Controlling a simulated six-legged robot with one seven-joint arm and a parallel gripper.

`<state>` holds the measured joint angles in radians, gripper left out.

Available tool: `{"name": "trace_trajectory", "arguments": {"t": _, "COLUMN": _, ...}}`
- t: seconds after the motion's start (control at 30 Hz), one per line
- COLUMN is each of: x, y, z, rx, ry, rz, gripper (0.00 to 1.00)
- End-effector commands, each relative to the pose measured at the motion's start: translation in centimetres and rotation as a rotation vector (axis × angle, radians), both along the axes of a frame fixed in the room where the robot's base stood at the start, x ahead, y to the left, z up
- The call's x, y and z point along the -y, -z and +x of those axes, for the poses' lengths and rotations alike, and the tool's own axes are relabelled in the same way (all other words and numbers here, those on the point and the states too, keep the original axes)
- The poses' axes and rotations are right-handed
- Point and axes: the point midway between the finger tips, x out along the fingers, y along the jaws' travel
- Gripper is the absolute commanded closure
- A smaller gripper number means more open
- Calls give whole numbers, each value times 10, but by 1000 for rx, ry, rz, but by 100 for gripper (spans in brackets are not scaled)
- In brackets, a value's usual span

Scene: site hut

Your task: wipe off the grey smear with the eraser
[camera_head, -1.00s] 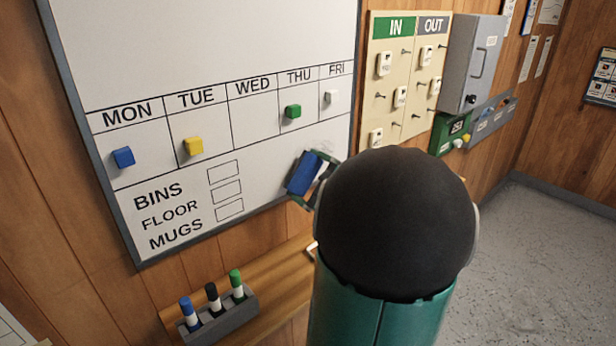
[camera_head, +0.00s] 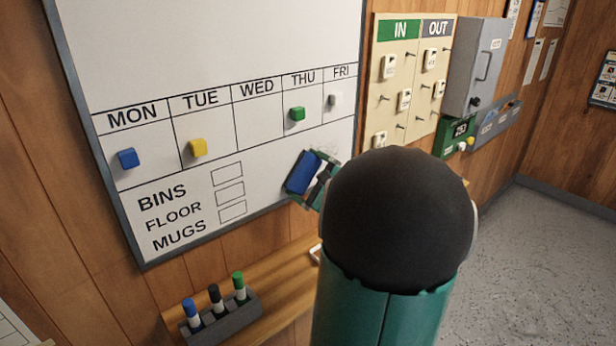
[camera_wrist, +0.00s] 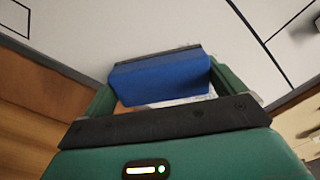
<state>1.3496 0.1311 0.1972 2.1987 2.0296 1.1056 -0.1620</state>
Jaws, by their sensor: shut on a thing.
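My gripper (camera_head: 314,180) is shut on the blue eraser (camera_head: 302,172), at the lower right part of the whiteboard (camera_head: 290,45). In the wrist view the eraser (camera_wrist: 160,78) sits between the green fingers, with its dark pad side toward the board. I cannot tell whether the pad touches the board. A faint grey smear (camera_head: 328,154) shows just above and right of the eraser, below the FRI column. My arm hides part of the board's lower right corner.
Blue, yellow, green and white magnets sit in the day row. A marker holder (camera_head: 222,318) stands on the wooden shelf (camera_head: 285,275) below. Right of the board hang the IN/OUT tag board (camera_head: 413,85) and a grey box (camera_head: 478,65).

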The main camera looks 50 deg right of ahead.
Motion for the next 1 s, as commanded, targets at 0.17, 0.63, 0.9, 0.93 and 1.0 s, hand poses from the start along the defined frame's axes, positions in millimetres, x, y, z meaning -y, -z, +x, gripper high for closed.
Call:
{"name": "trace_trajectory", "arguments": {"t": 0.17, "x": 0, "y": 0, "z": 2, "rx": 0, "ry": 0, "rz": 0, "gripper": 23}}
{"name": "trace_trajectory", "arguments": {"t": 0.63, "x": 30, "y": 0, "z": -5, "rx": -1, "ry": 1, "rz": 0, "gripper": 23}}
{"name": "trace_trajectory", "arguments": {"t": 0.9, "x": 39, "y": 0, "z": -7, "rx": 0, "ry": 0, "rz": 0, "gripper": 23}}
{"name": "trace_trajectory", "arguments": {"t": 0.93, "x": 41, "y": 0, "z": -8, "rx": 0, "ry": 0, "rz": 0, "gripper": 23}}
{"name": "trace_trajectory", "arguments": {"t": 1.0, "x": 46, "y": 0, "z": -8, "rx": 0, "ry": 0, "rz": 0, "gripper": 23}}
